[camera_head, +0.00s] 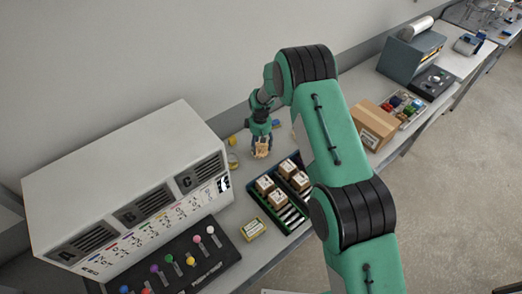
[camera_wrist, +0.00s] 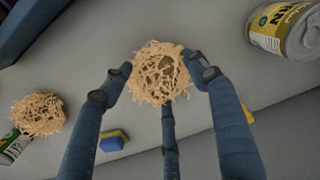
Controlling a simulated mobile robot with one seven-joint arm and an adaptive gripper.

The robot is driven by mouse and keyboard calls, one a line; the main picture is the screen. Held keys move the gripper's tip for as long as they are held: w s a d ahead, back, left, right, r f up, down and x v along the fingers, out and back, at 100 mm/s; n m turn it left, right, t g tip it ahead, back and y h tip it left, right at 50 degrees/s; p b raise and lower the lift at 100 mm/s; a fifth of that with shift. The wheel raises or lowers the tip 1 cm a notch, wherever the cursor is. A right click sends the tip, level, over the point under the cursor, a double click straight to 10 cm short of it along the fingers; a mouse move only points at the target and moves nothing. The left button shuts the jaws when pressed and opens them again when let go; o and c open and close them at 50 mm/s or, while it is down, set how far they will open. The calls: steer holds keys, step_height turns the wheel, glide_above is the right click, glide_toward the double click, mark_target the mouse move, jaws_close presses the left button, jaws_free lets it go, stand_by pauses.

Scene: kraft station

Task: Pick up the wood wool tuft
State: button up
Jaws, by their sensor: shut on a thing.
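A tan wood wool tuft (camera_wrist: 158,72) sits between the fingertips in the wrist view. My gripper (camera_wrist: 160,75) is shut on it, with blue fingers touching it from the left and right and a third finger below. In the head view my gripper (camera_head: 261,142) hangs over the bench, and the held tuft (camera_head: 261,151) shows as a small tan clump at its tips. A second wood wool tuft (camera_wrist: 38,114) is apart at the left of the wrist view. I cannot tell whether the held tuft touches the bench.
A dark green tray (camera_head: 277,219) with several small boxes lies just in front of my gripper. A white cabinet (camera_head: 140,165) stands at the left. A corn can (camera_wrist: 285,32) and a blue and yellow sponge (camera_wrist: 113,141) lie nearby. A cardboard box (camera_head: 374,126) is further right.

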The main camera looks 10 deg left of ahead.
mark_target(260, 146)
stand_by(0.3)
step_height(260, 146, up, 10)
steer(key=b, duration=0.1)
stand_by(0.6)
stand_by(0.7)
steer(key=w+d+r+m, duration=0.2)
steer(key=d+m, duration=0.3)
steer(key=d, duration=1)
steer(key=w+d+r+m, duration=0.2)
steer(key=d+m, duration=0.4)
steer(key=d, duration=0.8)
steer(key=s+d+r+m, duration=0.1)
steer(key=s+d+m, duration=0.1)
steer(key=d, duration=0.6)
steer(key=s+d+m, duration=0.2)
steer(key=d+m, duration=0.2)
steer(key=d, duration=0.5)
steer(key=s+d+r+m, duration=0.1)
steer(key=d+m, duration=0.3)
steer(key=d, duration=0.4)
steer(key=shift+s+d+r+p, duration=0.25)
steer(key=shift+s+r+p, duration=0.1)
steer(key=shift+s+p, duration=0.1)
